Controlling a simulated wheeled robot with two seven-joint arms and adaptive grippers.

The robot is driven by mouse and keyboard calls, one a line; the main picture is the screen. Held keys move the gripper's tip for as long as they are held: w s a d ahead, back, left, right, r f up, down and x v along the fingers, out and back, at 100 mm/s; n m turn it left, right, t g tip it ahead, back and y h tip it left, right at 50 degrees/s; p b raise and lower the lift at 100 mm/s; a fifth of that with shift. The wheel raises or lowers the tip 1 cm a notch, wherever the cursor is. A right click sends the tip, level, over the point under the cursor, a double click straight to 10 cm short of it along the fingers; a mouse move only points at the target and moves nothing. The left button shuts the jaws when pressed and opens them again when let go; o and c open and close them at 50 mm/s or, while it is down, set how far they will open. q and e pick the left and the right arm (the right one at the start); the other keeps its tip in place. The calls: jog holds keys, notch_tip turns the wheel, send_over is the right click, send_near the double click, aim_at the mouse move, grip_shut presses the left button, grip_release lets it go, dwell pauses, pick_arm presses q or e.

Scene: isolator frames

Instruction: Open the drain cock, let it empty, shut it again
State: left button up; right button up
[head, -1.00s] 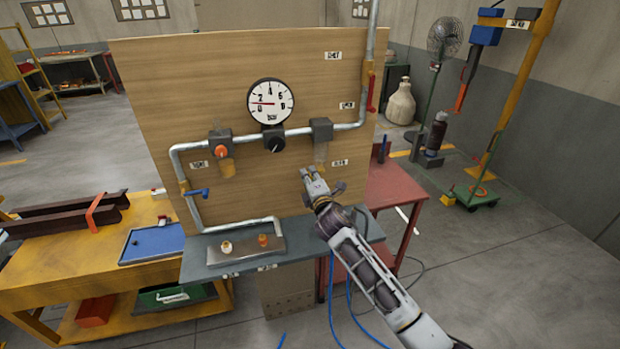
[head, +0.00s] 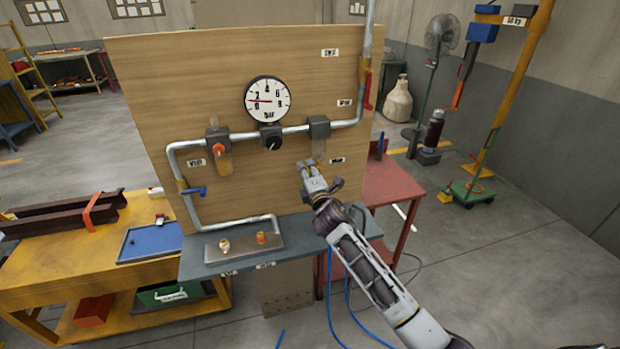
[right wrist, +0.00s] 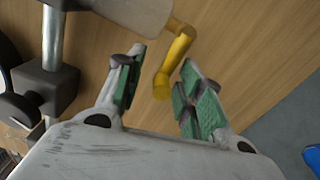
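The drain cock (right wrist: 174,62) is a yellow bent lever below a pale bowl (right wrist: 130,10). In the right wrist view it lies between the two green-padded fingers of my right gripper (right wrist: 165,90), which is open. In the head view the right gripper (head: 309,170) is just below the clear bowl (head: 318,149) under the right-hand dark block (head: 319,127) on the pipe. The cock is hard to make out there. The left gripper is out of view.
A gauge (head: 267,100) reads low on the wooden board (head: 200,80). A dark knob (head: 270,139), an orange-knobbed unit (head: 218,148), a blue-handled valve (head: 194,190) and a red lever (head: 367,90) are nearby. A grey shelf (head: 330,222) with a metal plate (head: 245,252) juts out below.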

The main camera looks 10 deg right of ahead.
jog(key=shift+s+f, duration=0.1)
jog(key=s, duration=1.1)
jog(key=shift+s+d, duration=0.15)
jog(key=shift+s, duration=0.25)
dwell(0.6)
